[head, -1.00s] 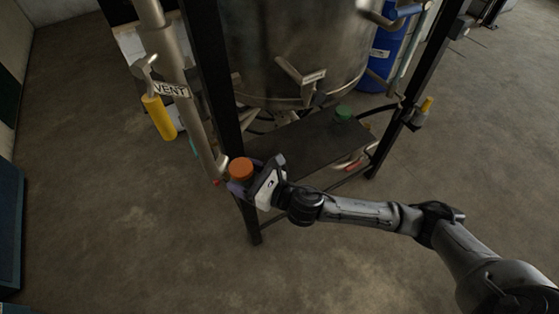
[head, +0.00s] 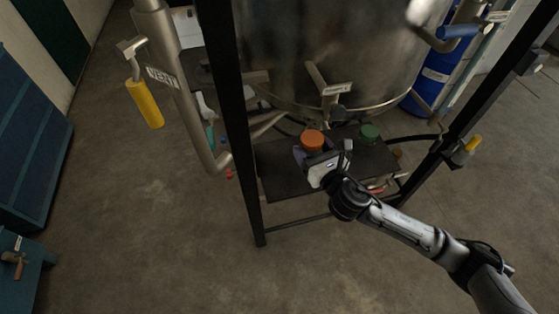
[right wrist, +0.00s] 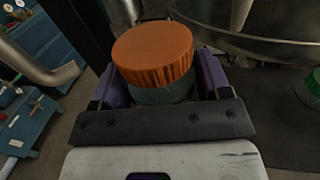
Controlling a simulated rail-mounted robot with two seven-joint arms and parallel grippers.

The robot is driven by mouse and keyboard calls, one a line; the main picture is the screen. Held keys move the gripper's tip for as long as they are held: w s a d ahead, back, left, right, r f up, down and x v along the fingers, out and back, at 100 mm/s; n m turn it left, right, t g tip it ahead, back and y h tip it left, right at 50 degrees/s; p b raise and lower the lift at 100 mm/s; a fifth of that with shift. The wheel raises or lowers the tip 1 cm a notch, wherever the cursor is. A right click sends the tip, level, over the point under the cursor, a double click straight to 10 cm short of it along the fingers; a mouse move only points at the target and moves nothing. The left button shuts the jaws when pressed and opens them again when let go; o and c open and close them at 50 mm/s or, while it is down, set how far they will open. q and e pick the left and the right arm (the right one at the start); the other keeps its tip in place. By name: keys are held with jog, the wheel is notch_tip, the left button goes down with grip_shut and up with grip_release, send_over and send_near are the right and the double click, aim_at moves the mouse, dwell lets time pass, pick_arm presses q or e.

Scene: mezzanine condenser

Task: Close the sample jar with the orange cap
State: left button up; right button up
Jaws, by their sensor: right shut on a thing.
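The orange cap (head: 313,139) sits on top of a greenish, glass-like sample jar (right wrist: 163,93), whose body shows just below the cap in the right wrist view. My right gripper (head: 312,153) is shut on the jar, with its purple fingers on either side of the body beneath the orange cap (right wrist: 154,52). The jar looks upright over the dark shelf (head: 285,182); whether it touches the shelf I cannot tell. How tightly the cap sits is also not clear. My left gripper is not in view.
A green-capped jar (head: 369,132) stands on the shelf to the right. Black frame posts (head: 243,170) flank the shelf, and the big steel vessel (head: 330,50) hangs behind it. A VENT pipe with a yellow handle (head: 145,104) is at left. Bare shelf lies in front.

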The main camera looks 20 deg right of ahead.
jog(key=shift+d, duration=0.15)
jog(key=shift+w+f, duration=0.15)
jog(key=w+a+f+b, duration=0.4)
jog(key=w+a+f, duration=0.1)
jog(key=w, duration=0.5)
jog(key=shift+w+f, duration=0.15)
jog(key=shift+f, duration=0.65)
jog(key=shift+f, duration=0.1)
notch_tip(320, 180, down, 4)
jog(key=shift+r+b, duration=0.1)
jog(key=shift+b, duration=0.85)
